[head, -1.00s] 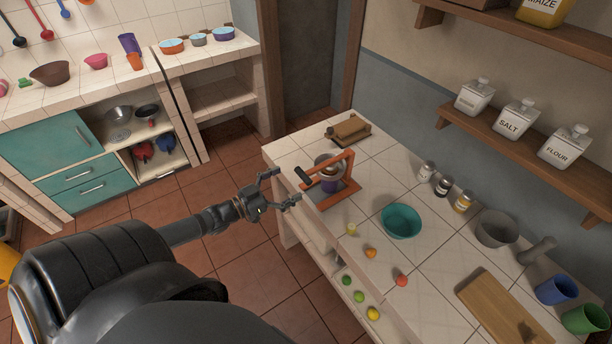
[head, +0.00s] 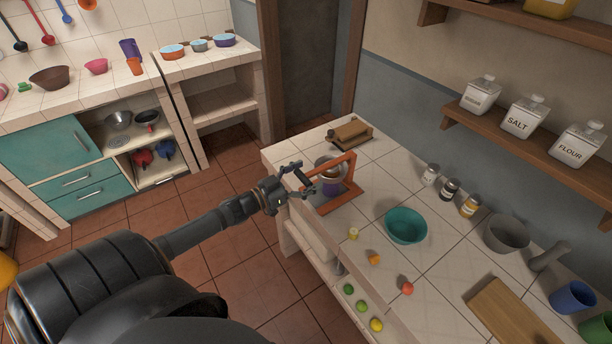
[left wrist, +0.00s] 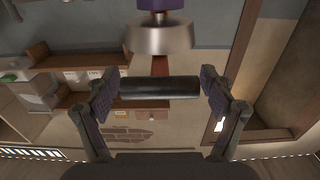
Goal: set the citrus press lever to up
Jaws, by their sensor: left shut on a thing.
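The citrus press (head: 349,178) stands near the left edge of the tiled counter, with an orange frame, a metal bowl and a purple part (head: 331,189). Its orange lever slants down from the frame's upper right towards a black handle, which points to the counter's edge. My left gripper (head: 297,180) is at that handle. In the left wrist view, the black handle (left wrist: 158,88) lies crosswise between the two finger pads of my left gripper (left wrist: 160,92), which is shut on it. The metal part (left wrist: 160,37) of the press shows just beyond. My right gripper is not in view.
A wooden block-like object (head: 349,132) lies behind the press. A teal bowl (head: 405,227), several small fruits and three jars stand to its right. A cutting board (head: 508,314) lies nearer. The space left of the counter is open floor.

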